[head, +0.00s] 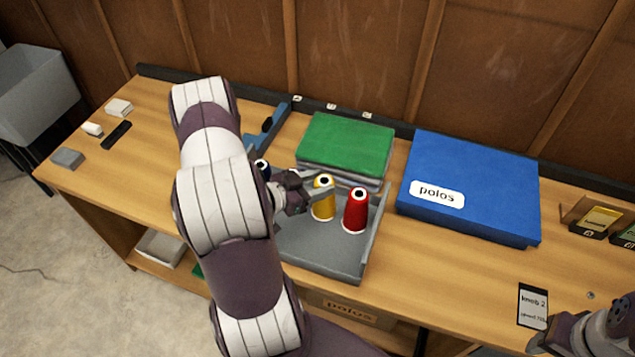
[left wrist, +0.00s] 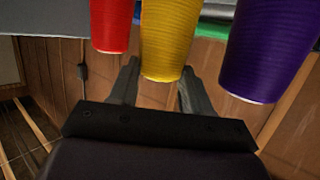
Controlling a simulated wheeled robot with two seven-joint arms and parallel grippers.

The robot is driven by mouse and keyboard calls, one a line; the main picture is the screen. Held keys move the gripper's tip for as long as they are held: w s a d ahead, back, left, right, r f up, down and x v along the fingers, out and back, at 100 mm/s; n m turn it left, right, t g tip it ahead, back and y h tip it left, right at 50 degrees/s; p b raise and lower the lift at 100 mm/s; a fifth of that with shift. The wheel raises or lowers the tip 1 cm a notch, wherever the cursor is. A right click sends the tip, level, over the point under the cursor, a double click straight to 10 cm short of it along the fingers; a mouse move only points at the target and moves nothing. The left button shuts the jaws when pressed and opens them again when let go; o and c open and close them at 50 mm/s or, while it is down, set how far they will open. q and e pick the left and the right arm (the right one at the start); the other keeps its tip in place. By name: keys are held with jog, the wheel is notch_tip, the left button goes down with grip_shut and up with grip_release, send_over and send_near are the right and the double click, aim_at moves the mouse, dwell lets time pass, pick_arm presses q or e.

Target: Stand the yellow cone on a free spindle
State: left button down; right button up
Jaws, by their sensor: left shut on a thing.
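The yellow cone (head: 322,204) stands in the grey tray (head: 318,253) on the bench, just left of the red cone (head: 355,211). My left gripper (head: 320,189) is shut on the yellow cone, with a finger on each side of it. In the left wrist view the yellow cone (left wrist: 167,40) is between the fingers, the red cone (left wrist: 110,25) is at left and a purple cone (left wrist: 265,50) at right. The purple cone's dark top (head: 262,168) shows past my left arm. No free spindle can be made out clearly. My right gripper (head: 560,338) is at the lower right, partly cut off.
A green-topped stack (head: 347,143) stands behind the tray, and a blue box marked "polos" (head: 475,187) is to its right. A blue piece (head: 275,121) at the back is partly hidden by my left arm. A phone-like label card (head: 532,305) lies near the front edge.

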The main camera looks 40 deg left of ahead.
pick_arm(q)
jog(key=shift+f, duration=0.1)
jog(key=shift+f, duration=0.3)
jog(key=shift+r, duration=0.1)
jog(key=shift+c, duration=2.1)
grip_release()
jog(key=shift+s, duration=0.1)
